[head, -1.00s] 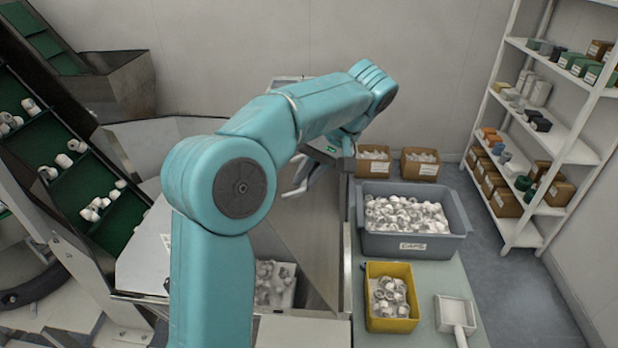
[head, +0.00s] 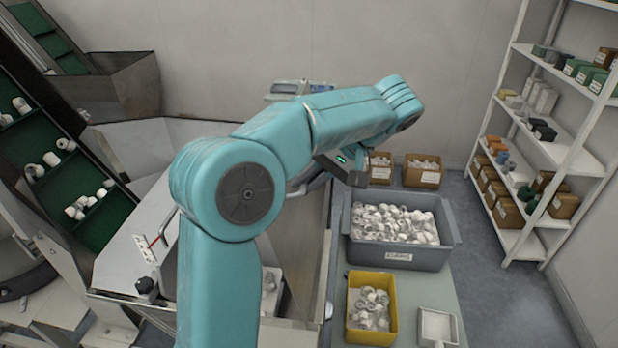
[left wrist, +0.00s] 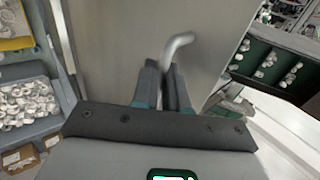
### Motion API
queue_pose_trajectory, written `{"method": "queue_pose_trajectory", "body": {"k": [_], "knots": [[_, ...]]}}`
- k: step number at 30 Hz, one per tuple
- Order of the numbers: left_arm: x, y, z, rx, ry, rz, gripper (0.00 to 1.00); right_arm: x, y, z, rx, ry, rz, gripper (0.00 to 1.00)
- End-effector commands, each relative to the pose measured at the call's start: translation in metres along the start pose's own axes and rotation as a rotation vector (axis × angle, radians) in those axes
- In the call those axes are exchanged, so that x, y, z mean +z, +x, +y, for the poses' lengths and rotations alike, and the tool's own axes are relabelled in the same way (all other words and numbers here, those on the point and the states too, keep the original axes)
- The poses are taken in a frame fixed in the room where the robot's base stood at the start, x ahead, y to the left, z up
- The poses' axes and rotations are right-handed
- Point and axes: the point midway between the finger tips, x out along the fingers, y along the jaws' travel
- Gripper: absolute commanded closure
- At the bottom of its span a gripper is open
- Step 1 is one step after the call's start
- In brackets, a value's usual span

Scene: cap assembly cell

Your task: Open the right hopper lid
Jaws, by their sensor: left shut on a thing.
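My left gripper (left wrist: 163,82) is shut on the bent metal handle (left wrist: 180,44) of a grey metal panel (left wrist: 115,35), which looks like the right hopper lid. In the head view the gripper's dark body, with a green light, shows below my teal forearm; the fingers are mostly hidden by the arm. The panel (head: 300,248) stands steeply over the hopper, beside the work table. White caps (head: 271,284) show low in the hopper, partly behind my arm. How far the lid is swung is hard to tell. My right gripper is in neither view.
A grey bin of caps (head: 398,258), a yellow bin (head: 372,337) and a white scoop (head: 437,327) stand on the table to the right. Cardboard boxes (head: 422,177) lie behind. A shelf (head: 545,150) stands far right; a green conveyor (head: 70,180) runs at left.

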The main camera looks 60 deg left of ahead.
Motion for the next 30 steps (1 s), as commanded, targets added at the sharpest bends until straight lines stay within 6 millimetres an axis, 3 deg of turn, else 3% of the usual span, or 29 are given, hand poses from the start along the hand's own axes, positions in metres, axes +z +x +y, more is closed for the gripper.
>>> {"method": "queue_pose_trajectory", "body": {"k": [1,24,25,26,27,30], "knots": [[0.0023,0.0059,0.0095,-0.001,0.013,-0.010,1.00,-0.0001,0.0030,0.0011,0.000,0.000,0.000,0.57],[0.0107,0.0056,0.0081,-0.024,0.012,-0.008,1.00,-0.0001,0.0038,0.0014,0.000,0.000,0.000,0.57],[0.0106,0.0055,0.0081,-0.025,0.012,-0.008,0.77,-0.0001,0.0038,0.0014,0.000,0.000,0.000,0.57],[0.0106,0.0054,0.0081,-0.026,0.012,-0.008,0.68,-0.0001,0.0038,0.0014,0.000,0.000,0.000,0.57],[0.0104,0.0052,0.0080,-0.026,0.012,-0.008,0.62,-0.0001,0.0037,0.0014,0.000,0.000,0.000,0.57],[0.0099,0.0040,0.0073,-0.025,0.011,-0.006,0.62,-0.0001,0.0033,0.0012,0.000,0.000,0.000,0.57]]}}
